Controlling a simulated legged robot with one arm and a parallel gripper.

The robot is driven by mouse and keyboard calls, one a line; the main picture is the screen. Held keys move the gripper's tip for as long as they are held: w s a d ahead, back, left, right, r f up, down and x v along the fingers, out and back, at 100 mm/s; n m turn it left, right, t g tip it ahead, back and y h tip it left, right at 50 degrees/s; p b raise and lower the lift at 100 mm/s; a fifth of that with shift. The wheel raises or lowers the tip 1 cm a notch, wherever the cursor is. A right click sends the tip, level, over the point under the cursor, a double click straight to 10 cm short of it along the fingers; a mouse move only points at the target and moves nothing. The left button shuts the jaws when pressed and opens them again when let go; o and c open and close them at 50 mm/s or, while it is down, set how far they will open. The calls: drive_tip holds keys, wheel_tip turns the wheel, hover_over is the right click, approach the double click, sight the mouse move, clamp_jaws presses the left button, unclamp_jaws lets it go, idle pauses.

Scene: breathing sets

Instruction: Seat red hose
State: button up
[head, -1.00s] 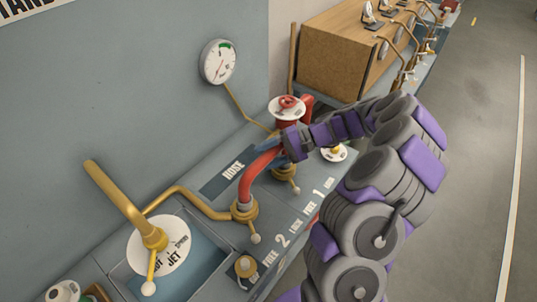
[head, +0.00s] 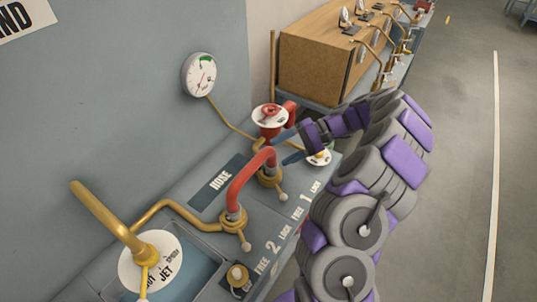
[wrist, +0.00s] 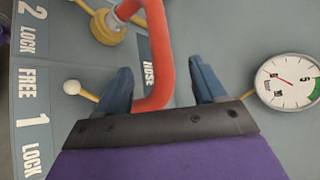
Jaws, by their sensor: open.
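The red hose (head: 250,170) is a stiff arch on the grey bench. Its near end stands in the brass collar by mark 2 (head: 233,215), and its far end comes down at the brass collar by mark 1 (head: 270,176). Whether that end is fully down is unclear. My gripper (head: 287,147) is open just right of the hose's far bend, its blue fingers apart. White-knobbed levers stand at collar 1 (head: 283,197) and collar 2 (head: 246,245).
A red valve with a white dial (head: 269,116) stands close behind my gripper. A pressure gauge (head: 199,74) is on the wall. A brass spout with a JET dial (head: 152,262) is at the near left. A wooden cabinet (head: 322,72) stands beyond. Open floor lies right.

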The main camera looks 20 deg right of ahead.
drive_tip(key=p+v, duration=0.1)
drive_tip(key=v, duration=0.6)
drive_tip(key=shift+w+r, duration=0.1)
idle(0.4)
drive_tip(key=s+a+r+n+g+h, duration=0.25)
drive_tip(key=s+a+r, duration=0.3)
drive_tip(key=a, duration=0.55)
drive_tip(key=s+a+r+n+g+h, duration=0.25)
drive_tip(key=s+a+r, duration=0.35)
drive_tip(key=a, duration=0.4)
drive_tip(key=s+d+f+h, duration=0.1)
drive_tip(key=s+f+h, duration=0.1)
drive_tip(key=s, duration=0.5)
drive_tip(key=s+d+f+t+h, duration=0.1)
drive_tip(key=s+h, duration=0.2)
drive_tip(key=s, duration=0.5)
drive_tip(key=s+d+f+n+t+h, duration=0.1)
drive_tip(key=s+f+h, duration=0.1)
drive_tip(key=s, duration=0.5)
drive_tip(key=shift+s+d+f+h, duration=0.15)
drive_tip(key=shift+d+f+h, duration=0.15)
drive_tip(key=shift+h, duration=0.5)
